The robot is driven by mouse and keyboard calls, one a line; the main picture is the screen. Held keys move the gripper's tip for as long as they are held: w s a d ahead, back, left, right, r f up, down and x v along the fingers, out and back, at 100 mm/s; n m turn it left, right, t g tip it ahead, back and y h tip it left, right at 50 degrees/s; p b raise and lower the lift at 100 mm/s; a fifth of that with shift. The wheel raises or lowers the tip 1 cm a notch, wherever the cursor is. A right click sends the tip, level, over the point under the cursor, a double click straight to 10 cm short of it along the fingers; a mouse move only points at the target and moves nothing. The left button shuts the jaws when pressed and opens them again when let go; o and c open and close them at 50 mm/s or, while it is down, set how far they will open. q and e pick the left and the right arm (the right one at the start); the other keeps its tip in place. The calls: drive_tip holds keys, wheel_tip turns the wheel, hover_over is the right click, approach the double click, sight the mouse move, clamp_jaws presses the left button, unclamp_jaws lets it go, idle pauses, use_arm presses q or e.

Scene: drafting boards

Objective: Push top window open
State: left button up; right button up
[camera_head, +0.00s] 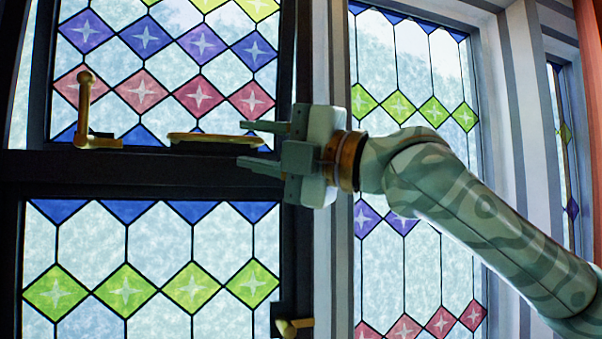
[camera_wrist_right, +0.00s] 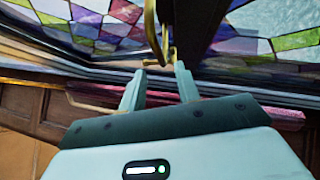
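The top window (camera_head: 167,60) is a stained-glass pane with purple and red diamonds in a dark frame, at the upper left of the head view. An upright brass handle (camera_head: 84,105) stands at its lower left, and a flat brass bar (camera_head: 215,138) lies along its bottom edge. My right gripper (camera_head: 243,145) is open, its fingers pointing left at the right end of this bar. In the right wrist view, a brass fitting (camera_wrist_right: 152,32) shows just beyond the open fingers, with nothing clearly held. Contact cannot be told. My left gripper is not in view.
A lower window (camera_head: 150,240) with green diamonds sits below the dark crossbar (camera_head: 150,170). It has a brass handle (camera_head: 293,326) at its lower right. A pale striped post (camera_head: 338,270) and another tall stained-glass window (camera_head: 405,75) stand behind my right arm.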

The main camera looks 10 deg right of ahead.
drive_tip(key=b+v, duration=0.1)
drive_tip(key=v, duration=0.6)
